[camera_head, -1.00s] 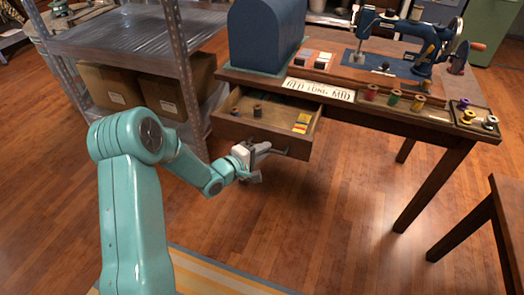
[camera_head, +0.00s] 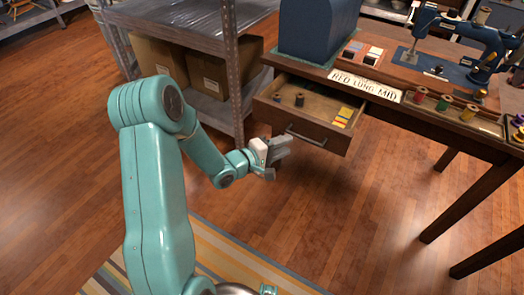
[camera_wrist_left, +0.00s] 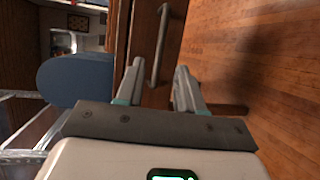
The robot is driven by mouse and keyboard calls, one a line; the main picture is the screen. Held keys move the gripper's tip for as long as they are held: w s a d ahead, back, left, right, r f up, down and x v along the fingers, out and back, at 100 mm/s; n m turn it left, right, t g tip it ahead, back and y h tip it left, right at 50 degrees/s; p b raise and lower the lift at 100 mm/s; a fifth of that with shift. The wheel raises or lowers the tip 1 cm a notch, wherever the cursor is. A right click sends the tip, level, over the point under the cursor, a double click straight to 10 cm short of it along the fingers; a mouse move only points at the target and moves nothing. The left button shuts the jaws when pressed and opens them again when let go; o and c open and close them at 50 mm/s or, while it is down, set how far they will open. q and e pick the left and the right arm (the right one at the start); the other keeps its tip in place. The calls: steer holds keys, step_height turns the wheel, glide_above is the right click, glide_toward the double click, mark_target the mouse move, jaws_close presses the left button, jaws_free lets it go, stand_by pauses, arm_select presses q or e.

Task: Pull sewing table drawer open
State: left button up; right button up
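The sewing table (camera_head: 400,105) stands at the upper right. Its wooden drawer (camera_head: 335,137) is pulled out, showing its inside with spools and small yellow packets. A grey bar handle (camera_head: 305,137) runs across the drawer front; it also shows in the left wrist view (camera_wrist_left: 159,45). My left gripper (camera_head: 286,147) is just in front of and below the handle. My right gripper is not seen.
A metal shelf (camera_head: 185,22) with cardboard boxes (camera_head: 212,72) stands left of the drawer. A blue sewing machine (camera_head: 470,38), a blue domed case (camera_head: 318,28) and thread spools are on the table. The wooden floor in front is clear, with a striped rug (camera_head: 215,240) near me.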

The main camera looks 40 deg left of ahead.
arm_select(q)
steer(key=p+v, duration=0.1)
steer(key=v, duration=0.8)
steer(key=shift+r, duration=0.1)
